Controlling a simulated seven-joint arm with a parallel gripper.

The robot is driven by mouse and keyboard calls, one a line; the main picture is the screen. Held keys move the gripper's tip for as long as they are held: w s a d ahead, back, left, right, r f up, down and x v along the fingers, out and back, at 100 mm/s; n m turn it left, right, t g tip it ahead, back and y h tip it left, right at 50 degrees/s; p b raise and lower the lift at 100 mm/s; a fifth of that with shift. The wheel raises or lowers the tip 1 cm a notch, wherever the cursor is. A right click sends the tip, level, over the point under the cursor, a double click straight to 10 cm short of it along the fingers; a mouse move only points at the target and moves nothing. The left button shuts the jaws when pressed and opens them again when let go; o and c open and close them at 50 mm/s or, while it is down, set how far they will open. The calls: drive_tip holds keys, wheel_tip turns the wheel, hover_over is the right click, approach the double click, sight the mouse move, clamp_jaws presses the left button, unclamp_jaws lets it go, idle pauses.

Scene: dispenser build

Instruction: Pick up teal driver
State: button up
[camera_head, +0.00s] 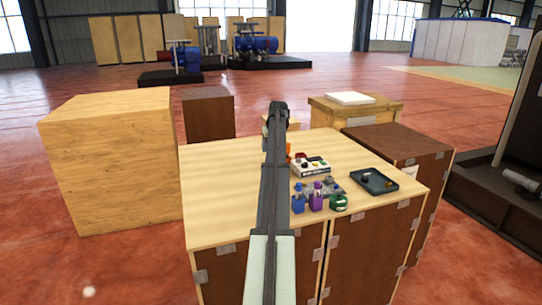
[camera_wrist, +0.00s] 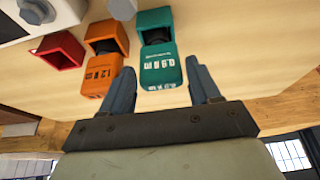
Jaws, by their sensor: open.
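The teal driver (camera_wrist: 158,62) is a blocky teal piece with white lettering and a dark neck, on the pale wooden table in the wrist view. My gripper (camera_wrist: 160,68) is open, with its two fingers on either side of the teal driver's near end. I see no clear contact, and cannot tell the height of the fingers above it. An orange driver (camera_wrist: 104,69) of like shape lies just left of the left finger. In the head view my arm covers the gripper and the teal driver.
A red open-ended piece (camera_wrist: 62,51) lies further left. On the table (camera_head: 225,180) stand a white box (camera_head: 312,170), a dark tray (camera_head: 385,184), and blue (camera_head: 298,203), purple (camera_head: 316,202) and green (camera_head: 338,202) items. The table's left part is clear.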

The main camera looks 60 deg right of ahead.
drive_tip(key=shift+x, duration=1.55)
drive_tip(key=shift+w, duration=0.1)
drive_tip(key=shift+c, duration=0.3)
drive_tip(key=shift+r, duration=0.1)
drive_tip(key=c, duration=1)
drive_tip(key=shift+r, duration=0.1)
wheel_tip(320, 180, up, 10)
drive_tip(key=shift+f, duration=0.1)
